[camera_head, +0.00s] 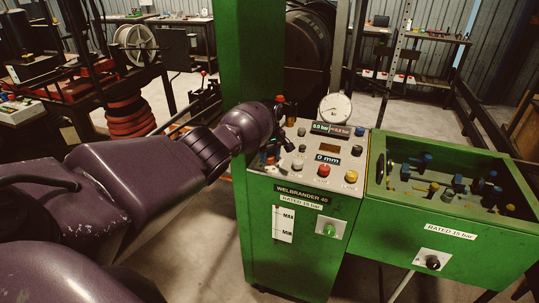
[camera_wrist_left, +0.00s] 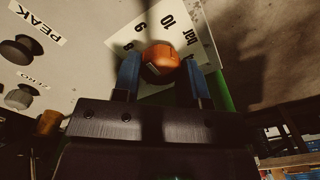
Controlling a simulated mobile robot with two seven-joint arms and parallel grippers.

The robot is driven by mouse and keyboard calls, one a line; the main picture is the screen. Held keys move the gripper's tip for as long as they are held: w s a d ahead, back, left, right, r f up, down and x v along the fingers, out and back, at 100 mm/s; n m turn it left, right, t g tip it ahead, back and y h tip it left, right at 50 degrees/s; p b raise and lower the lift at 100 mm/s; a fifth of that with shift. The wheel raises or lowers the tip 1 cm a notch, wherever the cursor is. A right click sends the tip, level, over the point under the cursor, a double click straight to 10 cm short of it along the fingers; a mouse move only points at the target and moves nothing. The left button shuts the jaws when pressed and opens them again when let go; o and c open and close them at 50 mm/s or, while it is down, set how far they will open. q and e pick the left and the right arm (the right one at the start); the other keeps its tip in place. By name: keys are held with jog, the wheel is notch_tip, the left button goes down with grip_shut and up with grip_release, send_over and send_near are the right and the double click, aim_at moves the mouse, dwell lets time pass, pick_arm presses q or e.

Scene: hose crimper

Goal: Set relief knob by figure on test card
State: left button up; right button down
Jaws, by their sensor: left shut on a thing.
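The relief knob (camera_wrist_left: 160,62), orange-red and round, shows in the left wrist view over a white scale plate (camera_wrist_left: 130,40) with the word bar and figures including 10. My left gripper (camera_wrist_left: 161,76) is shut on the knob, a blue fingertip on each side. In the head view the left gripper (camera_head: 277,133) is at the left rear of the panel top and hides the knob's scale. A label (camera_head: 300,200) on the green machine's front starts with RATED; its figure is too small to read surely. I cannot tell which card is the test card. My right gripper is not in view.
The panel has displays (camera_head: 329,130), a red button (camera_head: 297,165), a yellow button (camera_head: 351,176) and a round gauge (camera_head: 335,107). A green bin (camera_head: 430,225) labelled RATED 15 bar holds several fittings at right. A green post (camera_head: 250,60) rises behind my left arm.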

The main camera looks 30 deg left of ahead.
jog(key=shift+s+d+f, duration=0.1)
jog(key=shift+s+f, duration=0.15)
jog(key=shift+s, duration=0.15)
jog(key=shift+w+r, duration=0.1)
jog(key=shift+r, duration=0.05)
